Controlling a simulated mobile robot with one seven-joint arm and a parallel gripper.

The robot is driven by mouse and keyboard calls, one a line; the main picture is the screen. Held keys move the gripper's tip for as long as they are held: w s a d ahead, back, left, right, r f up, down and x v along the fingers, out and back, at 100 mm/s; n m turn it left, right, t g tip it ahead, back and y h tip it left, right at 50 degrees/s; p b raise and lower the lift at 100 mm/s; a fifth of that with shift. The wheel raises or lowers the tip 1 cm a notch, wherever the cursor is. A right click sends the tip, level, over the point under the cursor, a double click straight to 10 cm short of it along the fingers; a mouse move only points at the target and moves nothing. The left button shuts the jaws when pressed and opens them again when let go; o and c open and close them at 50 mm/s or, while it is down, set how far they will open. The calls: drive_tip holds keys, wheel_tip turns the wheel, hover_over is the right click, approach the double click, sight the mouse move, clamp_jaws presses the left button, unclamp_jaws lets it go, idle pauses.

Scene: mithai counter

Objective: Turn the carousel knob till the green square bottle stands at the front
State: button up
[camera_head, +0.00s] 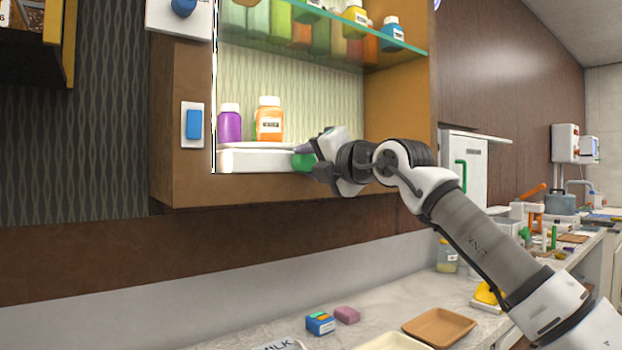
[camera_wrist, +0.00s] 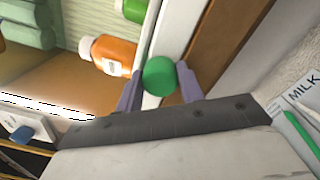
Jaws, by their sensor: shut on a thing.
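The green carousel knob (camera_head: 303,161) sits at the front of the white carousel base (camera_head: 262,160) in the open cabinet. My gripper (camera_head: 308,150) is shut on it; in the wrist view the knob (camera_wrist: 159,75) lies between both fingers of my gripper (camera_wrist: 160,88). An orange bottle (camera_head: 269,121) with a white cap and label stands on the carousel, with a purple bottle (camera_head: 230,124) to its left. In the wrist view a green bottle (camera_wrist: 133,9) shows partly at the top edge, beyond the orange bottle (camera_wrist: 108,54). My arm hides the carousel's right side in the head view.
A glass shelf (camera_head: 330,47) with several bottles is above my gripper. The cabinet's right wall (camera_head: 400,100) is close to my wrist. Below, the counter holds a brown tray (camera_head: 438,327), a blue box (camera_head: 320,324) and a pink block (camera_head: 347,315).

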drive_tip(key=shift+f+m+b, duration=0.1)
drive_tip(key=shift+m+b, duration=1.25)
drive_tip(key=shift+m, duration=0.85)
drive_tip(key=o, duration=1)
drive_tip(key=b+v, duration=0.2)
drive_tip(key=v, duration=1.1)
drive_tip(key=shift+s+d+b, duration=0.15)
drive_tip(key=shift+s+b, duration=0.2)
drive_tip(key=shift+s, duration=0.05)
